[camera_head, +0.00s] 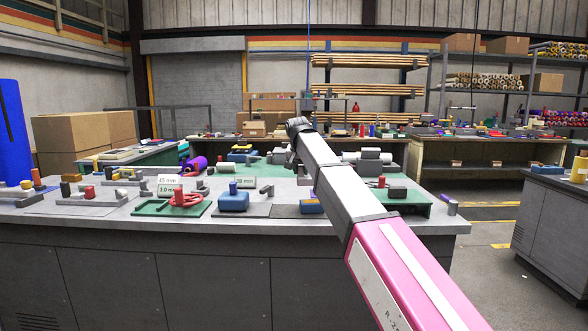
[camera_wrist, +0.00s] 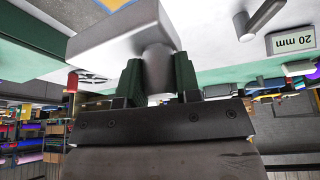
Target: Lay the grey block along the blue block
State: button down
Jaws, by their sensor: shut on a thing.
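In the wrist view, my gripper (camera_wrist: 157,78) has its green fingers closed on the rounded stem of a grey block (camera_wrist: 110,32). The block's wide body extends to the upper left. In the head view, my arm hides the gripper and the held block. One blue block (camera_head: 312,206) shows partly at the front of the bench, just left of my arm. Another blue block (camera_head: 233,203) with a blue knob stands farther left. I cannot tell which one the task means. A sliver of blue and yellow shows at the top of the wrist view; its identity is unclear.
The grey bench (camera_head: 90,212) is crowded with small parts. A green tray (camera_head: 172,208) holds a red ring. A 20 mm sign (camera_head: 245,181) and a grey bracket (camera_head: 267,190) stand left of my arm. A green stand (camera_head: 408,198) is to the right.

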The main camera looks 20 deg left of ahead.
aim_at(302, 184)
jog(key=shift+s+d, duration=0.3)
jog(key=shift+s, duration=0.1)
jog(key=shift+f, duration=0.15)
jog(key=shift+f, duration=2.85)
jog(key=shift+f, duration=0.45)
jog(key=c, duration=0.7)
grip_release()
jog(key=shift+c, duration=0.2)
jog(key=v, duration=1)
jog(key=shift+r, duration=0.35)
jog(key=shift+s, duration=0.15)
